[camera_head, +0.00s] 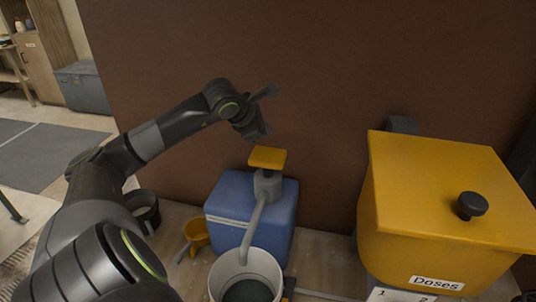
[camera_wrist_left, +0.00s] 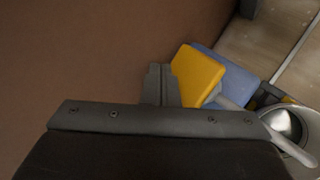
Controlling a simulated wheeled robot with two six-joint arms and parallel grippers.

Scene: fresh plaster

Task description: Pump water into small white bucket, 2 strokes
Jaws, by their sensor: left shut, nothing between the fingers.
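The pump is a blue container (camera_head: 230,208) with a grey neck and a yellow press plate (camera_head: 267,157) on top. Its grey spout slopes down over the white bucket (camera_head: 220,268), whose inside looks dark at the bottom. My left gripper (camera_head: 260,136) is shut and empty, just above and slightly left of the yellow plate, apparently apart from it. In the left wrist view the closed fingers (camera_wrist_left: 160,84) show beside the yellow plate (camera_wrist_left: 199,74), with the bucket (camera_wrist_left: 301,153) at the right edge. My right gripper is not in view.
A large yellow bin (camera_head: 420,190) labelled "Doses" with a black knob stands right of the pump. A small yellow-orange cup (camera_head: 197,232) and a dark bucket (camera_head: 146,210) stand to the left. A brown wall (camera_head: 320,70) rises close behind.

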